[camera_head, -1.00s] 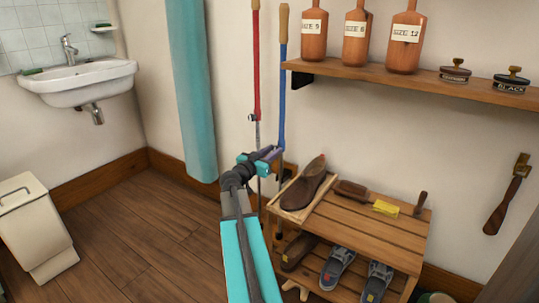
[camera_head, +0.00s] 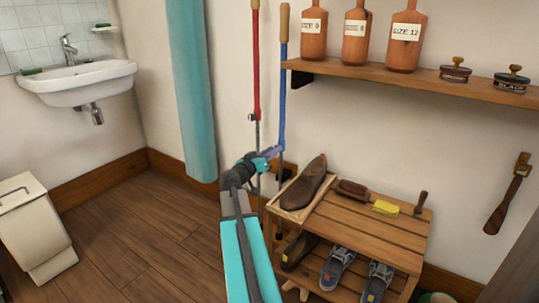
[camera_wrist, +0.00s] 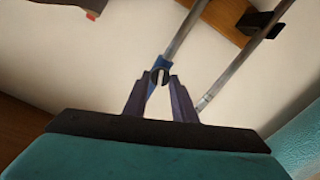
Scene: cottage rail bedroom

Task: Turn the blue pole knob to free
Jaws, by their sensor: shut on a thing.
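The blue pole (camera_head: 282,100) stands upright against the wall, with a cork-coloured handle on top and a grey lower shaft. My gripper (camera_head: 273,153) is at the lower end of its blue section. In the wrist view, my gripper (camera_wrist: 159,85) is shut on the small dark knob (camera_wrist: 158,76) at the joint of the blue section (camera_wrist: 160,63) and the grey shaft. The fingers hide part of the knob, and I cannot read its setting.
A red pole (camera_head: 256,65) stands close to the left of the blue one. A wooden shoe rack (camera_head: 375,225) with shoes and brushes is to the right, below a wall shelf (camera_head: 420,82). A teal hanging (camera_head: 190,90) is at the left. The floor there is open.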

